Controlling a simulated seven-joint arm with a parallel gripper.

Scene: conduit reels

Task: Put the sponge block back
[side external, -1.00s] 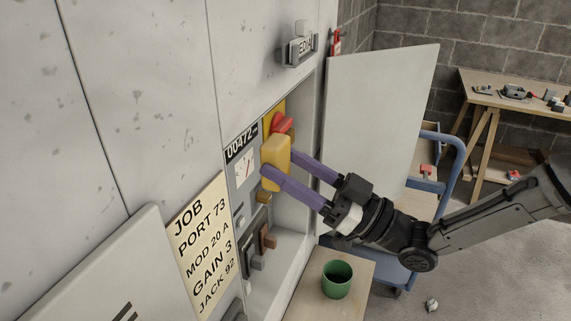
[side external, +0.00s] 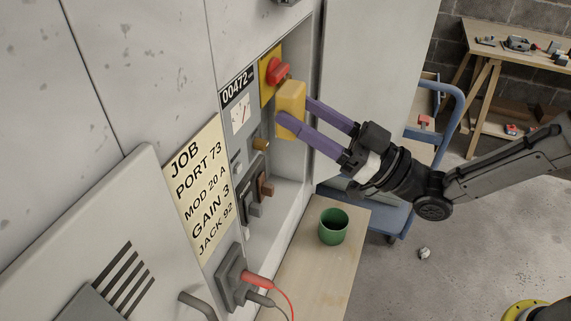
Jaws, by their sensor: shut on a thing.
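The sponge block is a yellow block (side external: 291,101) held upright in front of the open cabinet recess. My gripper (side external: 293,112) is shut on it, with one purple finger on its near side and the other partly hidden behind it. The block hangs just in front of the panel, below and right of the red rotary switch (side external: 279,71). It appears apart from the panel. No empty place that is clearly the sponge's own can be made out.
The panel also has a meter (side external: 240,113), a brass knob (side external: 260,144) and brown and grey plugs (side external: 265,186). A green cup (side external: 333,226) stands on a wooden surface (side external: 320,278) below. The open door (side external: 372,80) and a blue cart (side external: 445,145) are behind my arm.

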